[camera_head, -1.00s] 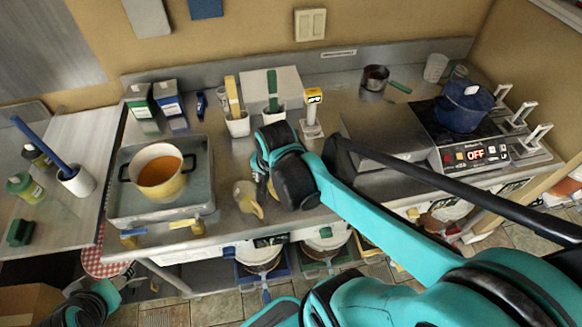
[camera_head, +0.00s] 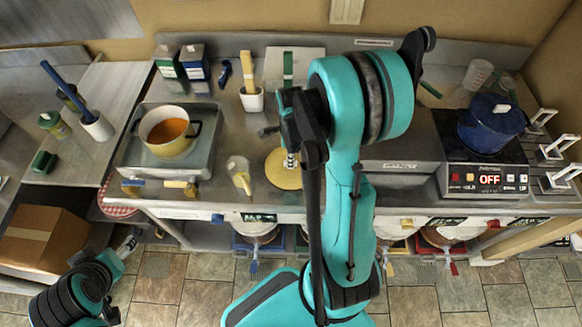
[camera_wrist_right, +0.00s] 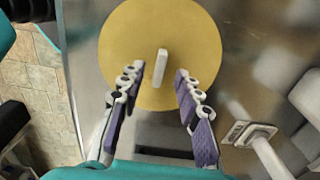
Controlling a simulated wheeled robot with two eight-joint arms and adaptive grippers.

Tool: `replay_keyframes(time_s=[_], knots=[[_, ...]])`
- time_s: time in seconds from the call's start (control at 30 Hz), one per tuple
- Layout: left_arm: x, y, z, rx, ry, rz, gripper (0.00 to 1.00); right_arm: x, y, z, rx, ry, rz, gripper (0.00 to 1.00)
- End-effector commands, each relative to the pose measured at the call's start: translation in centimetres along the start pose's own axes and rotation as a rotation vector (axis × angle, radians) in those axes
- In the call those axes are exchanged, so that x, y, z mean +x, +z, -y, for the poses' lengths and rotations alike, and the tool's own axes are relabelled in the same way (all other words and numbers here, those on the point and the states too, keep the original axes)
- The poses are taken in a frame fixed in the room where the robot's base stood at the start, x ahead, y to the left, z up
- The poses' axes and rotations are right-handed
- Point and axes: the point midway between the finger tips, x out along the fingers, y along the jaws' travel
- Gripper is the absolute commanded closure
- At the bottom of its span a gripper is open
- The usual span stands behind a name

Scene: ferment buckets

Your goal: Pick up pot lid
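The pot lid is a flat yellow disc (camera_head: 283,176) lying on the steel counter, partly hidden by my right arm in the head view. In the right wrist view the lid (camera_wrist_right: 185,35) shows a small white upright handle (camera_wrist_right: 162,68). My right gripper (camera_wrist_right: 160,70) is open over the lid. Its purple-padded fingers are apart, one on each side of the handle in the picture, not closed on it. In the head view the right gripper (camera_head: 291,160) points down at the lid. My left gripper (camera_head: 132,240) is low at the left, small and unclear. A yellow pot (camera_head: 170,133) with orange contents stands in a metal tray.
A white holder (camera_head: 251,99) with a yellow-handled tool stands behind. A blue pot (camera_head: 489,125) sits on the hotplate at right, whose display reads OFF. The counter's front edge is close to the lid.

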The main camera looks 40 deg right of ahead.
Motion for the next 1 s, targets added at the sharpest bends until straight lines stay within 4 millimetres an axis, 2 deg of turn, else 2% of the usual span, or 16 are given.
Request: replay_keyframes(time_s=[0.03,0.1,0.37,0.43,0.5,0.53,1.0], knots=[[0.36,0.26,0.00,0.000,0.000,0.000,0.39,0.96,0.02,0.00,0.000,0.000,0.000,0.66],[0.48,0.35,0.00,0.000,0.000,0.000,0.39,1.56,0.03,-0.02,-0.001,0.000,0.000,0.66],[0.44,0.32,0.00,0.000,0.000,0.000,0.39,1.80,0.03,-0.06,-0.002,0.000,0.000,0.66],[0.44,0.31,0.00,0.000,0.000,0.000,0.39,1.79,0.03,-0.06,-0.002,0.000,0.000,0.80],[0.44,0.32,0.00,0.000,0.000,0.000,0.39,1.78,0.04,-0.06,-0.002,0.000,0.000,0.98],[0.44,0.32,0.00,0.000,0.000,0.000,0.39,1.78,0.04,-0.06,-0.002,0.000,0.000,1.00],[0.28,0.20,0.00,0.000,0.000,0.000,0.39,1.25,0.04,-0.05,-0.002,-0.001,0.000,1.00]])
